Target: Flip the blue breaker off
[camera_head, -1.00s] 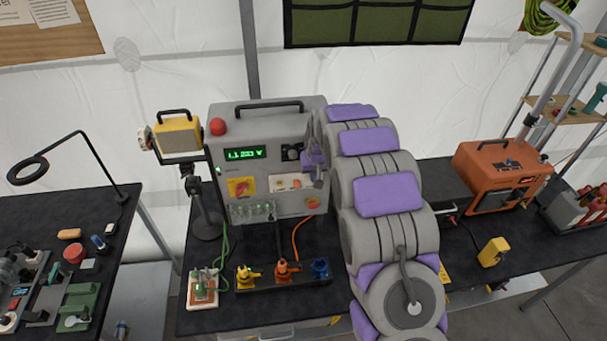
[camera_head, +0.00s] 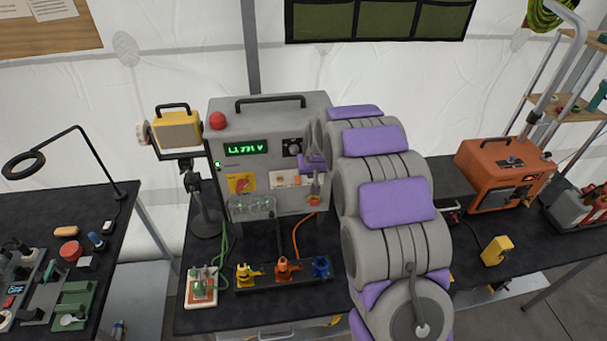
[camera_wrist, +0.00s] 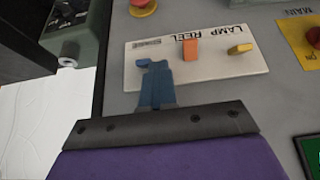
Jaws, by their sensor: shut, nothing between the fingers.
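The breaker strip (camera_wrist: 218,72) is a white plate on the grey cabinet, shown upside down in the wrist view. It carries an orange lever (camera_wrist: 190,49), a yellow lever (camera_wrist: 239,48) and a small blue breaker lever (camera_wrist: 142,63) at its left end. My gripper (camera_wrist: 160,72) is shut and empty, its bluish fingertips right at the blue lever. They cover part of it, so contact and the lever's exact position cannot be told. In the head view the strip (camera_head: 283,180) shows partly, with my purple gripper beside its right end; the blue lever is hidden there.
A red-and-yellow knob (camera_wrist: 143,6) and a yellow main-switch plate (camera_wrist: 303,40) are near the strip. Below the cabinet stand yellow, orange and blue connectors (camera_head: 321,266) and cables. An orange case (camera_head: 503,172) stands to the right.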

